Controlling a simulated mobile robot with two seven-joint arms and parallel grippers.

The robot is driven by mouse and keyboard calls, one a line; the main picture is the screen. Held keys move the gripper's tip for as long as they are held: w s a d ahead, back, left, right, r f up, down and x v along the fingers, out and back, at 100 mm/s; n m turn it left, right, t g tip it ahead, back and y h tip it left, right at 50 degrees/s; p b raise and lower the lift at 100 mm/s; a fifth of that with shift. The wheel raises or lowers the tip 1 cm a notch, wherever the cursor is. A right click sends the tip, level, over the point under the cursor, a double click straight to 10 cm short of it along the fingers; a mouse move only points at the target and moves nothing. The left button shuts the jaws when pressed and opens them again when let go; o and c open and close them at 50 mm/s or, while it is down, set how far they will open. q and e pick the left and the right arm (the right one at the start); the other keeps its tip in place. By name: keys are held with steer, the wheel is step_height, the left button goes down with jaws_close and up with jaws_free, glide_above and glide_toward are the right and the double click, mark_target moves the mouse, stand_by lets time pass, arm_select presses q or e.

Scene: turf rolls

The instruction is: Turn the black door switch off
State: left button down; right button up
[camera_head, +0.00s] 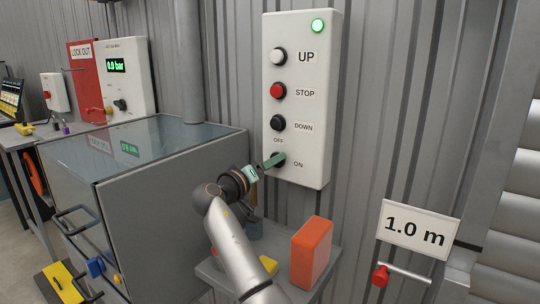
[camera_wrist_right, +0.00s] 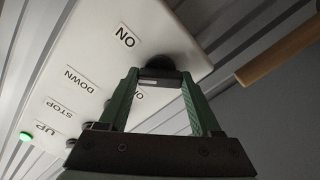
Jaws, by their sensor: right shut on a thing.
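The black door switch (camera_head: 281,158) is the lowest control on the white wall panel (camera_head: 309,60), with an "OFF" label above it and an "ON" label to its right. My right gripper (camera_head: 273,161) reaches it from the lower left and partly hides it, so I cannot tell which way it points. In the right wrist view, the green fingers of my right gripper (camera_wrist_right: 160,78) are shut on the black switch (camera_wrist_right: 157,63), one finger on each side. My left gripper is not in view.
The panel also has a white UP button (camera_head: 278,56), a red STOP button (camera_head: 277,91), a black DOWN button (camera_head: 278,123) and a lit green lamp (camera_head: 318,25). An orange block (camera_head: 311,252) stands on a small shelf below. A glass-topped cabinet (camera_head: 140,150) is at left.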

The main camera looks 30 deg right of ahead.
arm_select(q)
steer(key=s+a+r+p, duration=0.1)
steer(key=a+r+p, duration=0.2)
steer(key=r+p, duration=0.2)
steer(key=p, duration=0.3)
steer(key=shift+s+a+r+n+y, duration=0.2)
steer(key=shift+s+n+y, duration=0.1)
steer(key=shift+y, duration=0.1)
arm_select(e)
steer(key=n, duration=0.9)
steer(key=shift+n, duration=0.3)
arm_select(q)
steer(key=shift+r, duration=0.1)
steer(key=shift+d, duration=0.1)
arm_select(e)
steer(key=o, duration=1.4)
